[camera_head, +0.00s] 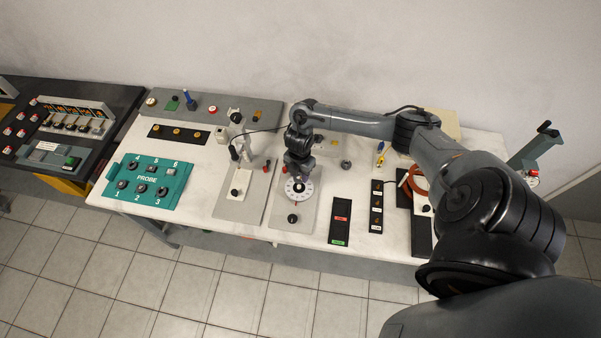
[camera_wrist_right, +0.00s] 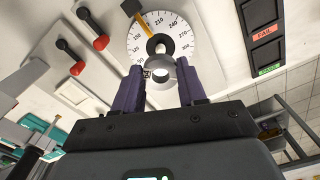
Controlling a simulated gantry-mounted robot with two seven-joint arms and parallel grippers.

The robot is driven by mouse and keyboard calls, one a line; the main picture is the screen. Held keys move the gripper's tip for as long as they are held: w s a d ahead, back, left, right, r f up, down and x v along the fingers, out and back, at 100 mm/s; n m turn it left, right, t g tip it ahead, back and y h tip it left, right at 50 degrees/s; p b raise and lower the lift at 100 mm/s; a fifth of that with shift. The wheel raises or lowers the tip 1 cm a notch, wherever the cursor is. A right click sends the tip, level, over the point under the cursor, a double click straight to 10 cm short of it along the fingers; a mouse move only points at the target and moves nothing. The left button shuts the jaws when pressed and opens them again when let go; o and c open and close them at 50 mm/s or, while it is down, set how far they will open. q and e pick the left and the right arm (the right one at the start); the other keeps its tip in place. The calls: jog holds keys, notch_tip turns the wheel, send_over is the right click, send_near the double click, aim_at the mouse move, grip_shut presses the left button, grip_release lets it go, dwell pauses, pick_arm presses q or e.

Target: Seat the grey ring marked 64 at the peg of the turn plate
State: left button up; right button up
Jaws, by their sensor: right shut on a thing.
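The turn plate (camera_head: 306,194) is a white dial on a grey base, and its degree scale also shows in the wrist view (camera_wrist_right: 183,44). Its peg (camera_wrist_right: 157,46) stands at the dial's centre, with a pale end and a dark part. My right gripper (camera_head: 298,180) is above the plate in the head view. In the wrist view its purple fingers (camera_wrist_right: 162,84) are shut on a grey ring (camera_wrist_right: 162,64). The ring appears just below the peg there; I cannot tell whether they touch. A small mark shows on the ring, too small to read. My left gripper is out of view.
A black FAIL/PASS tray (camera_head: 340,222) lies to the right of the plate, with a black strip of small parts (camera_head: 376,207) beyond it. A grey fixture board (camera_head: 241,205) is to the left.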

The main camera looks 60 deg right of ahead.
aim_at(300, 185)
jog(key=shift+f+b, duration=1.05)
jog(key=shift+f, duration=1.05)
dwell(0.5)
jog(key=shift+f, duration=0.25)
dwell(0.3)
jog(key=shift+f, duration=0.3)
jog(key=shift+f+b, duration=0.75)
